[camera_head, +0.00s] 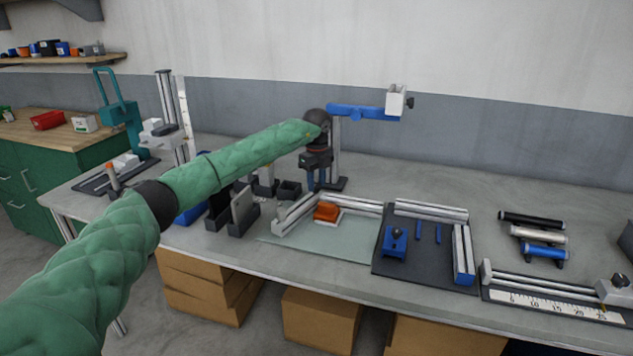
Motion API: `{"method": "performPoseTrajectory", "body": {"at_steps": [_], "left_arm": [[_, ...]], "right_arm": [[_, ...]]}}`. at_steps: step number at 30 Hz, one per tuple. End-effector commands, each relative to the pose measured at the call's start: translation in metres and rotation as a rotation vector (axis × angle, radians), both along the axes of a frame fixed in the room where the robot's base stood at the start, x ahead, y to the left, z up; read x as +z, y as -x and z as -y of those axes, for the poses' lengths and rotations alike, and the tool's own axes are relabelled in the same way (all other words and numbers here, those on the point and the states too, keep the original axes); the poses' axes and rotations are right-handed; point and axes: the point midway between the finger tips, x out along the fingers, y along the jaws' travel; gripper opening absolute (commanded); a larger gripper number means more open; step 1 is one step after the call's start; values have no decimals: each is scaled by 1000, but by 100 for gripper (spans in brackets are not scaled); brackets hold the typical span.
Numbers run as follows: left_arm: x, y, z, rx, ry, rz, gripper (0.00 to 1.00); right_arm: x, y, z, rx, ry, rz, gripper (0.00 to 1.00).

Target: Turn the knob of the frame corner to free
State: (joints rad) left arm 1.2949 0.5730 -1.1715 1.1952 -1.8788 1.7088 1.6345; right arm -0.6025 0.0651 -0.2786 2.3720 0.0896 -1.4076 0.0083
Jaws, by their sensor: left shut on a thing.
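The frame corner (349,203) is two light aluminium profiles meeting in an L on a pale green plate (335,245). An orange block (327,212) sits inside the angle. My left gripper (316,186) points down at the back left, where the two profiles meet. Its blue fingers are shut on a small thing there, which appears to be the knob. The fingers hide the knob, so its turn position cannot be seen. My right gripper is not in view.
A stand with a blue arm (363,112) rises just behind my gripper. Dark holders (240,212) stand to the left. A dark mat (425,262) with profiles and a blue block (396,243) lies right. Rollers (538,235) and a ruler fixture (555,299) lie farther right.

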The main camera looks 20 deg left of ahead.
Motion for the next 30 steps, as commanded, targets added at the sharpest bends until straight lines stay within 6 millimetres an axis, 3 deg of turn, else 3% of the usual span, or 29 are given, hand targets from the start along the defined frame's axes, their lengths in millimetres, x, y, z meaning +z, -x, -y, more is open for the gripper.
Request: {"method": "performPoseTrajectory", "body": {"at_steps": [3,4,6,7,20,30], "left_arm": [[0,0,0,0,-1,0,12],[0,0,0,0,-1,0,41],[0,0,0,0,0,0,54],[0,0,0,0,0,0,57],[6,0,0,-1,0,1,57],[51,-1,0,0,0,2,57]], "right_arm": [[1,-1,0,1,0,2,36],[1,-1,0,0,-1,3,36],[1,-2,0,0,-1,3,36],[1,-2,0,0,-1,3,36],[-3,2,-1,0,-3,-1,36],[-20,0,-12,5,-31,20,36]]}}
